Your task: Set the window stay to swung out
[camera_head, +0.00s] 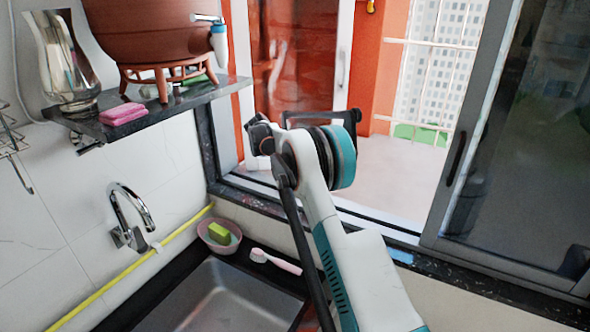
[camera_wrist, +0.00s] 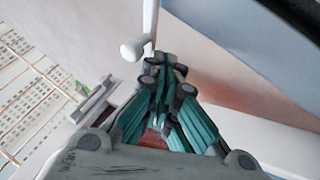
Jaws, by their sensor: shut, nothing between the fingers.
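My gripper (camera_wrist: 166,68) is shut and empty, its teal fingers together in the middle of the wrist view. A pale rounded knob (camera_wrist: 132,50) is just left of the fingertips in that view, near a thin upright pale bar (camera_wrist: 150,22). This may be the window stay, but I cannot be sure. The fingertips look close to the bar; whether they touch is unclear. In the head view my arm reaches to the window opening and hides the stay area. The grey-framed sliding window (camera_head: 462,150) is on the right, with a dark handle.
A shelf (camera_head: 165,113) at left holds a clay pot (camera_head: 150,32), a glass pitcher (camera_head: 62,60) and a pink sponge (camera_head: 123,114). Below are a tap (camera_head: 130,215), a sink (camera_head: 222,295), a bowl (camera_head: 208,244) and a brush (camera_head: 276,262). Open space lies beyond the window.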

